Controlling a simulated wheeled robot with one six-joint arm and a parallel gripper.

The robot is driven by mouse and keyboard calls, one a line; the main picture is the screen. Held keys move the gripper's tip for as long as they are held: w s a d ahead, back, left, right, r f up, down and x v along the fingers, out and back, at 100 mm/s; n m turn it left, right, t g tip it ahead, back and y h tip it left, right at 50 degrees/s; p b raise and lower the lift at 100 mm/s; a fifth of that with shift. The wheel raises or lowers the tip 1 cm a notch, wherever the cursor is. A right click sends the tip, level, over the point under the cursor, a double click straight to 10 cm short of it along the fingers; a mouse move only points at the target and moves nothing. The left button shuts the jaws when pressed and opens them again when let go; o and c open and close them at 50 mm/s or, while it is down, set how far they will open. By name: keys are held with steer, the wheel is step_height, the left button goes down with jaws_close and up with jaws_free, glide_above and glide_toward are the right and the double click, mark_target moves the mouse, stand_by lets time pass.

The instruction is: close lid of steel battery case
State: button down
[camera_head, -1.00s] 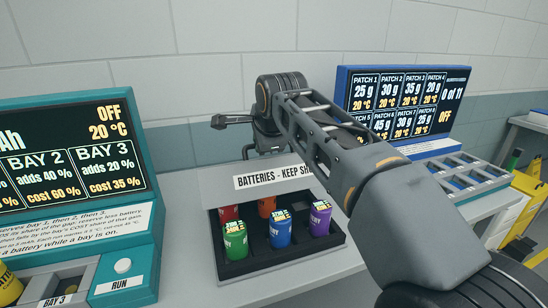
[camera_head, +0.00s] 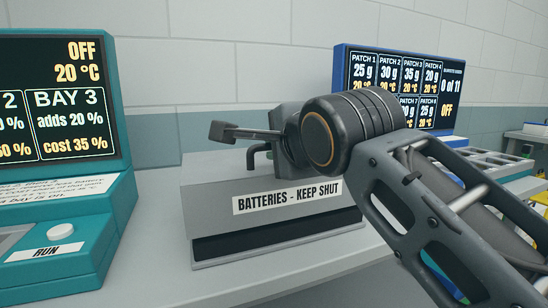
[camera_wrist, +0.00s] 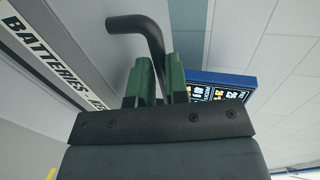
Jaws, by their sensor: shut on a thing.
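The steel battery case (camera_head: 200,252) stands on the bench in the head view. Its grey lid (camera_head: 215,195), labelled "BATTERIES - KEEP SHUT", is swung well down over it. A dark band shows between the lid's front edge and the case's front rim, so the lid looks not fully flush. The batteries are hidden under the lid. In the wrist view, my gripper (camera_wrist: 160,75) has its green fingers shut on the lid's dark bent handle (camera_wrist: 140,24). In the head view, my wrist hides most of the fingers, and part of the handle (camera_head: 255,152) shows.
A teal charging station (camera_head: 75,220) with a screen and RUN button stands close on the left. A blue-framed patch display (camera_head: 385,70) stands behind on the right, with a tray (camera_head: 490,160) near it. Bare bench (camera_head: 260,285) lies before the case.

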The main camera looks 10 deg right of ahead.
steer(key=shift+s+f+b, duration=0.35)
steer(key=shift+f+b, duration=0.35)
steer(key=shift+f, duration=0.4)
steer(key=c, duration=1.1)
jaws_free()
steer(key=shift+s, duration=0.1)
steer(key=shift+r, duration=0.25)
